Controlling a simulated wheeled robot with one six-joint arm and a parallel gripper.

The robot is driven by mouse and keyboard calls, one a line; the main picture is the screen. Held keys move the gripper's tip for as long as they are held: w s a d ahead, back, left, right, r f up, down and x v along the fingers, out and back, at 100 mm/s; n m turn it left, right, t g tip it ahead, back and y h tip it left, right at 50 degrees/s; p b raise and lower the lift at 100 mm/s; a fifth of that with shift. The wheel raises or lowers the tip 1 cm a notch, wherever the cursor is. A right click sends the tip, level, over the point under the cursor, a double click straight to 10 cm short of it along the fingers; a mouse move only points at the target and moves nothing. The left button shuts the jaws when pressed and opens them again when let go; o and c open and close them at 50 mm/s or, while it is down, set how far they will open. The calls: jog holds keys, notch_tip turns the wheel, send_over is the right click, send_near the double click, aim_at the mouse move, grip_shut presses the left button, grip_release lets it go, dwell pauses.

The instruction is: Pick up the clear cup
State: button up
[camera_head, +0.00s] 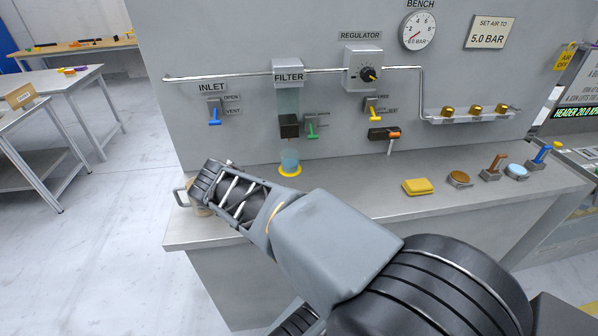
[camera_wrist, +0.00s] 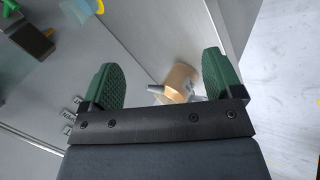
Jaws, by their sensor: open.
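The clear cup (camera_head: 289,159) is see-through and bluish. It stands upright on a yellow ring (camera_head: 290,173) on the bench, below the filter. In the wrist view the clear cup (camera_wrist: 77,9) is cut by the top edge, beside the yellow ring (camera_wrist: 98,6). My gripper (camera_head: 205,183) is at the bench's left end, left of the clear cup and apart from it. In the wrist view my gripper (camera_wrist: 161,65) has its green fingers wide apart. A tan mug (camera_wrist: 179,82) shows between them, farther off; no contact is visible.
The filter (camera_head: 288,100) hangs just above the clear cup. A green lever (camera_head: 312,127) and a blue lever (camera_head: 215,114) stick out of the panel nearby. The bench top (camera_head: 345,183) between cup and sponge is clear.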

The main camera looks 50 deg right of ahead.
jog(key=shift+o, duration=0.8)
jog(key=w+d+n+h+b, duration=0.2)
jog(key=d+n+h, duration=0.1)
jog(key=d, duration=0.3)
jog(key=w+d+f+n+h+b, duration=0.1)
jog(key=w+d+n+h+b, duration=0.1)
jog(key=d, duration=0.5)
jog(key=shift+w+f+n+t+h+b, duration=0.3)
jog(key=shift+n+h+b, duration=0.4)
jog(key=shift+n+b, duration=0.25)
jog(key=n+t+h+b, duration=0.4)
jog(key=n+b, duration=0.2)
jog(key=n, duration=0.6)
send_over(288, 162)
jog(key=v, duration=0.5)
jog(key=f+b, duration=0.1)
jog(key=f, duration=0.7)
jog(key=shift+w+d+b, duration=0.25)
jog(key=shift+b, duration=0.15)
jog(key=shift+x, duration=3.75)
jog(key=c, duration=1.1)
